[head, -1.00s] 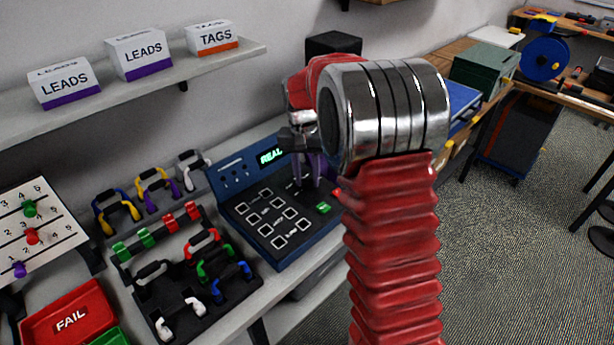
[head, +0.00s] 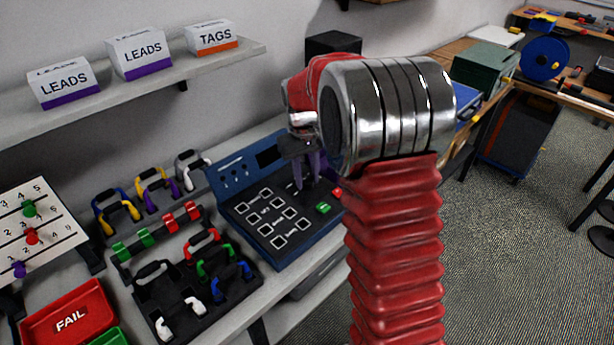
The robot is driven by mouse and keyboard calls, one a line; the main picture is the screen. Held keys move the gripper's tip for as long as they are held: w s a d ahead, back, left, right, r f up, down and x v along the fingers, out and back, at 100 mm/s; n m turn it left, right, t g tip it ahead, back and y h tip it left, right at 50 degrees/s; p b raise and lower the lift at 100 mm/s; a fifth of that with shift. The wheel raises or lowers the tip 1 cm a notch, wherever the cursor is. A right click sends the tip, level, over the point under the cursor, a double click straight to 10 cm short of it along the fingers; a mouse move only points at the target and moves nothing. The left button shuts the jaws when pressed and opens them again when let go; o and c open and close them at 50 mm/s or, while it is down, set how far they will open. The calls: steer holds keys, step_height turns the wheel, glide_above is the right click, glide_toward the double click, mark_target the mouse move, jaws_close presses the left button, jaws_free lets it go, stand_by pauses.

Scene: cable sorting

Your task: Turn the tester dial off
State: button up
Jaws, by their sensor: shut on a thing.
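The tester (head: 272,246) is a blue console with a black top, several square sockets, a green button (head: 323,208) and a red part (head: 337,192) at its right. Its display (head: 268,157) is dark. My gripper (head: 306,182), with purple fingers, points down at the tester's upper right. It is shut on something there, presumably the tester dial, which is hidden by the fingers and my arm.
Left of the tester stands a black rack (head: 178,290) with several coloured leads. A red FAIL tray (head: 67,314) and a white numbered board (head: 36,228) are further left. A shelf (head: 150,77) with labelled boxes runs above. My arm fills the middle right.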

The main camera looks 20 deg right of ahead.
mark_target(304, 179)
steer(key=shift+a+n, duration=0.2)
steer(key=shift+n, duration=0.6)
steer(key=o, duration=1)
steer(key=shift+d, duration=0.1)
steer(key=shift+r, duration=0.1)
step_height(304, 179, up, 14)
steer(key=shift+a+f, duration=0.25)
steer(key=shift+a, duration=0.15)
